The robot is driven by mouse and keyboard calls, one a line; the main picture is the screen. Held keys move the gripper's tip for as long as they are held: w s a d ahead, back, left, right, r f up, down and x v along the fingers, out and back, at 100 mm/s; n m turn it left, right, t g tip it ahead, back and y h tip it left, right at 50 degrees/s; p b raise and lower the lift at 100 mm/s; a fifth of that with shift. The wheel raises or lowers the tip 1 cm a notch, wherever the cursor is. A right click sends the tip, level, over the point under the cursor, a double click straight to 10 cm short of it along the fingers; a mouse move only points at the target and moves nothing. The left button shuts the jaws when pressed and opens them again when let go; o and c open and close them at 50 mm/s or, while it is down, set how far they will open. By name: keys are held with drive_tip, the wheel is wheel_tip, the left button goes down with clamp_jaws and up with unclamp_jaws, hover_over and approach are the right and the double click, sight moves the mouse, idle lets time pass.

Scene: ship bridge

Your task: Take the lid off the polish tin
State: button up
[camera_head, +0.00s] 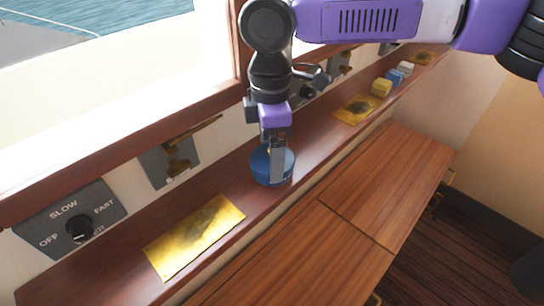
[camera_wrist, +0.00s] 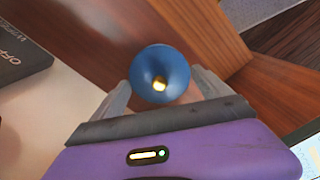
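The polish tin (camera_head: 259,167) is a round blue tin standing on the narrow wooden ledge under the window. My gripper (camera_head: 274,160) points down over the tin. One finger hangs in front of the tin in the head view and hides part of it. In the wrist view the spread fingers (camera_wrist: 160,76) stand on either side of the tin, very close to its edges. I see no clear contact. The seam between lid and tin is not clear.
A brass plate (camera_head: 195,236) lies on the ledge at front left, another (camera_head: 357,109) farther back. Yellow (camera_head: 381,88), blue (camera_head: 394,76) and white (camera_head: 405,67) blocks stand beyond it. Wall switches (camera_head: 79,229) line the ledge. A lower wooden cabinet top (camera_head: 385,180) is clear.

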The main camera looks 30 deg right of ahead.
drive_tip(key=c, duration=0.6)
drive_tip(key=shift+r, duration=0.15)
